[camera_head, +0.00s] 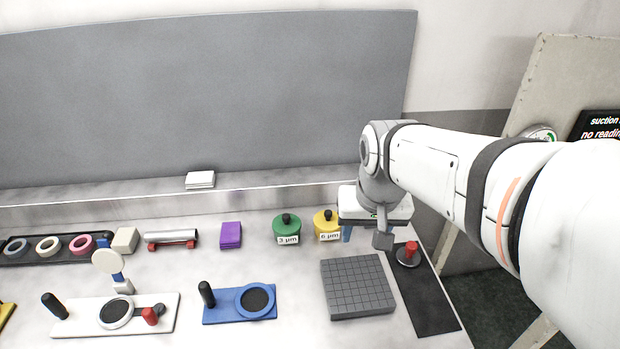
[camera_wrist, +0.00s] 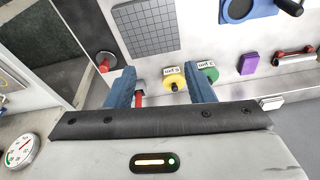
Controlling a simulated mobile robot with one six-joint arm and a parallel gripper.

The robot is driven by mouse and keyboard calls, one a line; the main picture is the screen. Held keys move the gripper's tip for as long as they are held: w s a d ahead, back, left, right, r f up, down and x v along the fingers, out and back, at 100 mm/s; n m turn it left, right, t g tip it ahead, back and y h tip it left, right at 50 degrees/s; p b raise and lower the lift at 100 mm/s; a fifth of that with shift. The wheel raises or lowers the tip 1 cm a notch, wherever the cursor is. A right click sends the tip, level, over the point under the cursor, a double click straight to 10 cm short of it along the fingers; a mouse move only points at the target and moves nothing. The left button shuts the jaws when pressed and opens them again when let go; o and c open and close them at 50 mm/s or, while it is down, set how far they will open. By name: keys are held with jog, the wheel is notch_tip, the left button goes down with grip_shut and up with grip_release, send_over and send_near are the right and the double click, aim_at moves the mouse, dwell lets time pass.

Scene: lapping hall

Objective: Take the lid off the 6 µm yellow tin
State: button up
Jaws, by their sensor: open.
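The yellow tin (camera_head: 326,229) labelled 6 µm stands upright on the bench, just left of my gripper in the head view. Its lid carries a black knob (camera_head: 327,214) and sits on the tin. The tin (camera_wrist: 172,74) also shows in the wrist view, between my blue fingers as seen from above. My gripper (camera_wrist: 160,76) is open and empty. I see no contact with the tin. In the head view my gripper's body hides part of the bench behind it.
A green 3 µm tin (camera_head: 287,231) stands close beside the yellow one. A grey grooved plate (camera_head: 357,287) lies in front. A red knob (camera_head: 410,250) stands on a black mat (camera_head: 424,300).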

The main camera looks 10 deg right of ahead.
jog(key=w+f+m, duration=0.2)
jog(key=w, duration=1)
jog(key=m+g+b, duration=0.1)
jog(key=m+g, duration=0.2)
jog(key=m, duration=0.2)
send_over(328, 211)
jog(key=f, duration=1.5)
jog(key=shift+w+a+f, duration=0.2)
jog(key=shift+w+f, duration=0.05)
jog(key=shift+f, duration=0.05)
jog(key=f, duration=0.2)
jog(key=f+p, duration=0.1)
jog(key=f, duration=0.4)
jog(key=shift+s+d+f+p, duration=0.25)
jog(key=shift+s+f+p, duration=0.05)
jog(key=shift+f+p, duration=0.05)
grip_shut()
